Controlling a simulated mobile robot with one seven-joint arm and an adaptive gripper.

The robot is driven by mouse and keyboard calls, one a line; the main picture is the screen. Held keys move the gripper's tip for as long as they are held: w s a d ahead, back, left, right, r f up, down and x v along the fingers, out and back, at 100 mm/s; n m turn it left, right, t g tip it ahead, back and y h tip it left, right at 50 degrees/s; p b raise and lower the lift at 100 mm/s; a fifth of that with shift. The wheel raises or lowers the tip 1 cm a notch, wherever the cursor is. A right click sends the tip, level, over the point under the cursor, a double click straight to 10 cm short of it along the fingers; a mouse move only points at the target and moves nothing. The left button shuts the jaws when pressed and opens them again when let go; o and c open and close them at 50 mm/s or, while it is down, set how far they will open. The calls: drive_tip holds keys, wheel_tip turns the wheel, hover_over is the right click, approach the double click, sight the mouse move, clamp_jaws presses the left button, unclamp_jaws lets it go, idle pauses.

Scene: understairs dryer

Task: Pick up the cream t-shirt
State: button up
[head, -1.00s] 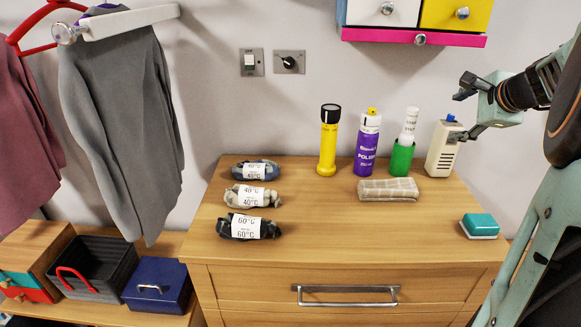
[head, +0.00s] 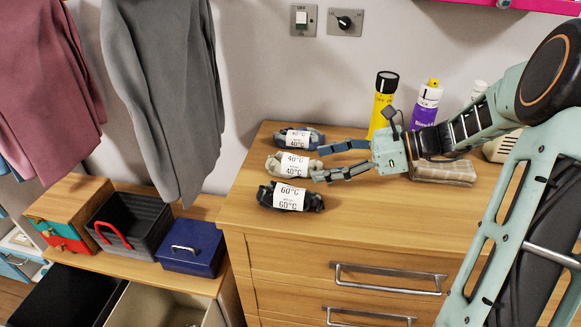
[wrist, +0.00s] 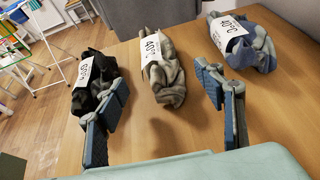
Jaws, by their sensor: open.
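The cream t-shirt (head: 278,160) is a rolled, greyish-cream bundle with a white 40°C label, in the middle of a row of three rolls on the wooden dresser top. It also lies between the finger lines in the wrist view (wrist: 170,86). My gripper (head: 322,163) is open and empty, at the right end of this roll, with its fingers pointing left towards it. In the wrist view the fingers are spread to either side of the cream roll, and I cannot tell whether they touch anything.
A blue roll (head: 312,140) labelled 40°C lies behind, and a dark roll (head: 312,201) labelled 60°C lies in front. Grey cloth (head: 160,90) hangs at left.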

sight(294, 165)
drive_tip(key=b+x, duration=0.1)
drive_tip(key=x, duration=0.3)
drive_tip(key=b+x, duration=0.1)
drive_tip(key=x, duration=0.3)
drive_tip(key=shift+w+a+r, duration=0.1)
drive_tip(key=shift+r, duration=0.2)
drive_tip(key=c, duration=1.3)
